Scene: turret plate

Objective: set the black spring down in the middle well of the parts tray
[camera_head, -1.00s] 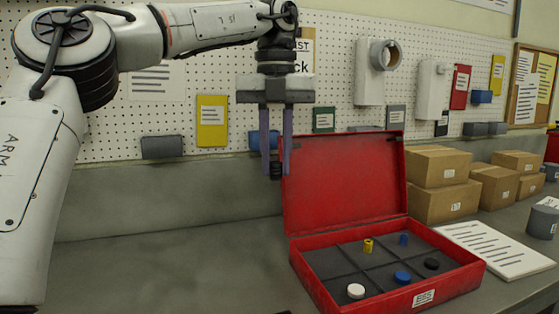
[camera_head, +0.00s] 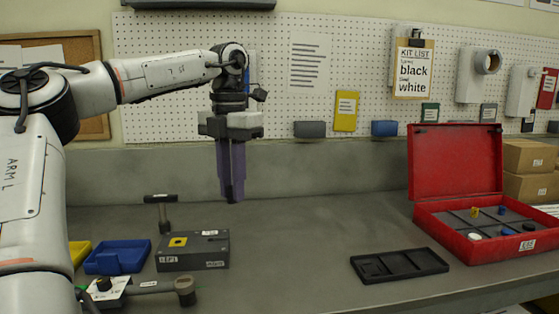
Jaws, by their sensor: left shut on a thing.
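The parts tray (camera_head: 432,266) is a low black tray with a few wells, lying flat on the bench right of centre. My left gripper (camera_head: 232,190) points down above the bench, left of the tray and well apart from it. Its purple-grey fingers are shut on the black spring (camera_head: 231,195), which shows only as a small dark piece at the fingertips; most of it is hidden. My right gripper is not in view.
An open red case (camera_head: 455,168) with small coloured parts stands at the right. A grey block (camera_head: 193,251), a blue bin (camera_head: 118,257) and an upright black-topped tool (camera_head: 163,212) stand at the left. The bench between the block and the tray is clear.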

